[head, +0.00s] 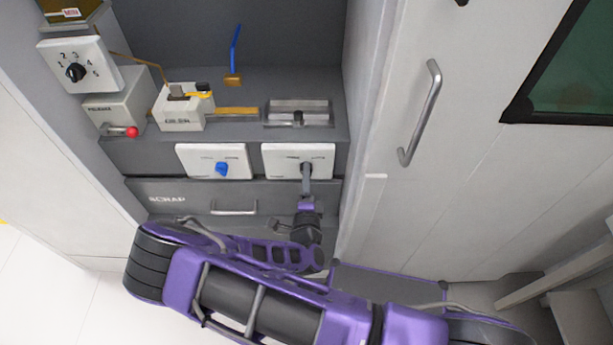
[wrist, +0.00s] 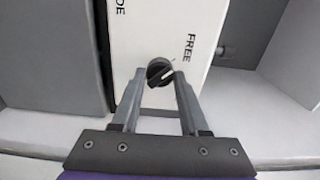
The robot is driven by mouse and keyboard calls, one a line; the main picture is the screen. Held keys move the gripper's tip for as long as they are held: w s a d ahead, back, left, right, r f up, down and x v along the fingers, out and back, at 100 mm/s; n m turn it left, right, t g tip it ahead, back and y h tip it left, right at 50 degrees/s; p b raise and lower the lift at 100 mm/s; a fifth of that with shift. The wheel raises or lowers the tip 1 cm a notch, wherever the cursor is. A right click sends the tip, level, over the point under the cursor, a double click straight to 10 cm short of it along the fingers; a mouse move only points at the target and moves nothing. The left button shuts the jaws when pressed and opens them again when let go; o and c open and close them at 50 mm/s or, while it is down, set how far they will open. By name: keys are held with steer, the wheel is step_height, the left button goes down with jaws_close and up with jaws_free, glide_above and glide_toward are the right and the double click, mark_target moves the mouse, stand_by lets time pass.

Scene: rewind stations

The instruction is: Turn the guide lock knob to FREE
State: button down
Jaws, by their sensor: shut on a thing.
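The guide lock knob (wrist: 157,70) is a small dark round knob on a white plate (wrist: 207,20). In the wrist view FREE is printed on the plate, right of and above the knob, and a partly cut-off word ends in DE. A pale line on the knob slants toward the upper right, roughly toward FREE. My gripper (wrist: 161,76) is shut on the knob, one finger on each side. In the head view my gripper (head: 306,172) reaches up to the right-hand white plate (head: 325,153) and mostly hides the knob. The lettering there is too small to read.
A similar plate with a blue knob (head: 221,169) sits just left. Above are a splicer-like block (head: 182,121), a red-tipped lever (head: 131,132) and a numbered dial (head: 75,73). A SCRAP drawer (head: 180,197) lies below. A door handle (head: 420,112) is at right.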

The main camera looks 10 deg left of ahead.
steer(key=shift+c, duration=2.1)
jaws_free()
steer(key=v, duration=1.7)
steer(key=shift+s+d, duration=0.15)
steer(key=shift+s, duration=0.05)
